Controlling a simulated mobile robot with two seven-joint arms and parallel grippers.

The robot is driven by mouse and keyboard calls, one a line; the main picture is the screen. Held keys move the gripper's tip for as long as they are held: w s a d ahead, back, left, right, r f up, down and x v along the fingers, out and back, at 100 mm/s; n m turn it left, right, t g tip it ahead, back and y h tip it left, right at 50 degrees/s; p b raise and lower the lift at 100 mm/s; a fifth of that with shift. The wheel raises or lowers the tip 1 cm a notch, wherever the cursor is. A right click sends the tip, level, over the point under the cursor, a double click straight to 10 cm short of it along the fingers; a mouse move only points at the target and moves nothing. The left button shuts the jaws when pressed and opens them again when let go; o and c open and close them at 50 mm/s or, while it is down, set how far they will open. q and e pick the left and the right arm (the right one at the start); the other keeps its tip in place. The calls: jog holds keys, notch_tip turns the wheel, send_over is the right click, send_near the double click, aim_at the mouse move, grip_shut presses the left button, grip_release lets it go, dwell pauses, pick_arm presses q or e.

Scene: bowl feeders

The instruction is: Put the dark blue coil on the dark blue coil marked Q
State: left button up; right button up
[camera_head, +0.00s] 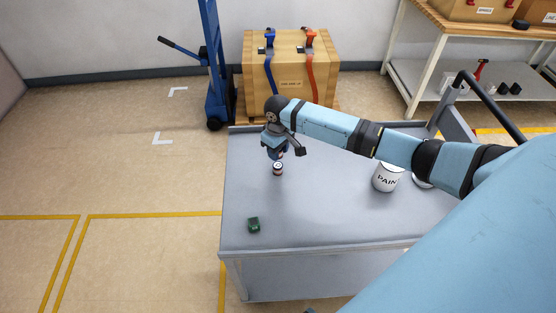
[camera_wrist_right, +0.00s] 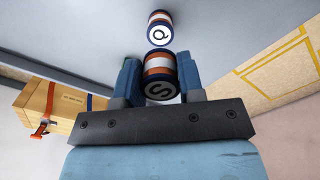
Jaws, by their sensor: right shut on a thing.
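A dark blue coil with orange and white bands and an S on its end (camera_wrist_right: 160,68) is held between the fingers of my right gripper (camera_wrist_right: 158,88), which is shut on it. The dark blue coil marked Q (camera_wrist_right: 159,20) stands beyond it in the wrist view, smaller and farther off. In the head view my right gripper (camera_head: 276,153) points down just above the Q coil (camera_head: 278,169), which stands upright on the grey cart top (camera_head: 320,215). The held coil is mostly hidden there by the fingers. My left gripper is not in view.
A small green object (camera_head: 253,225) lies near the cart's front left. A strapped wooden crate (camera_head: 290,70) and a blue hand truck (camera_head: 214,75) stand behind.

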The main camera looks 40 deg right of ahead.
aim_at(278, 165)
notch_tip(278, 165, down, 4)
jog(key=shift+f, duration=0.25)
jog(key=shift+f, duration=0.15)
jog(key=o, duration=0.9)
notch_tip(278, 165, up, 12)
jog(key=shift+r+p, duration=0.15)
jog(key=shift+p, duration=0.15)
jog(key=shift+a, duration=0.1)
